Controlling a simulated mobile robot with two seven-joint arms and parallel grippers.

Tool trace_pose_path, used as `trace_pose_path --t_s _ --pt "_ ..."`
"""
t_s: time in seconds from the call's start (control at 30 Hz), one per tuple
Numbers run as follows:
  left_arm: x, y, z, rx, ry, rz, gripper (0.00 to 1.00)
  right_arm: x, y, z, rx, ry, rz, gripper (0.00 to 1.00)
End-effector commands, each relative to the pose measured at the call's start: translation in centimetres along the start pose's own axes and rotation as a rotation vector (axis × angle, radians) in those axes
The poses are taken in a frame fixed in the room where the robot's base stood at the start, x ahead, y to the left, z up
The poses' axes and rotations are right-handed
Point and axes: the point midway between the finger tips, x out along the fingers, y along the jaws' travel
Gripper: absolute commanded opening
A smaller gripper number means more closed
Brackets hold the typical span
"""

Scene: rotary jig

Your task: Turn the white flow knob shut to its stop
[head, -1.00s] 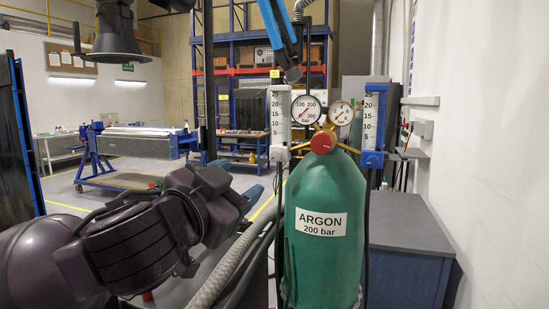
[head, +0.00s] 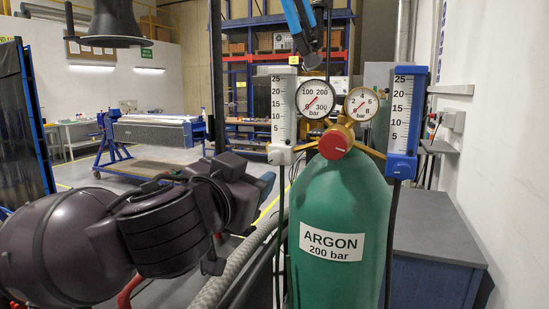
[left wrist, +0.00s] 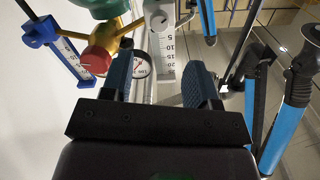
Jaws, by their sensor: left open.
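The white flowmeter (head: 283,112) stands left of the two gauges, above the green argon cylinder (head: 335,210). Its white knob block (head: 280,155) is at the tube's lower end. In the left wrist view the scene is upside down, with the white flowmeter (left wrist: 166,45) beyond the fingers and the round knob (left wrist: 159,20) near the top. My left gripper (head: 266,184) is lower left of the knob in the head view; in the left wrist view its fingers (left wrist: 160,75) are open, empty and apart from the knob. My right gripper is not in view.
A blue flowmeter (head: 405,120) stands at the right. A red regulator knob (head: 333,144) and two gauges (head: 314,98) sit between the flowmeters. A grey-topped cabinet (head: 437,228) stands behind the cylinder. A grey hose (head: 240,265) runs left of it.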

Motion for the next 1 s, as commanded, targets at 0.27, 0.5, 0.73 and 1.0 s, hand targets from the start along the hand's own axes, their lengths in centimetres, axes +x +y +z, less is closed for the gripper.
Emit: trace_pose_path --t_s 0.27,0.5,0.73,1.0 --pt "4.7 -0.1 -0.2 0.002 0.000 -0.002 0.54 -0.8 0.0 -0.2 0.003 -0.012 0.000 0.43" --pt "8.1 0.0 -0.2 0.001 -0.001 -0.001 0.54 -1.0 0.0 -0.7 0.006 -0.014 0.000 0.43" --pt "9.4 0.0 -0.1 0.002 0.001 0.000 0.54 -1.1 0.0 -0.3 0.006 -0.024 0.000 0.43" --pt "9.5 0.0 0.0 0.001 0.001 0.000 0.54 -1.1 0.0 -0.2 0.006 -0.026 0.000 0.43"
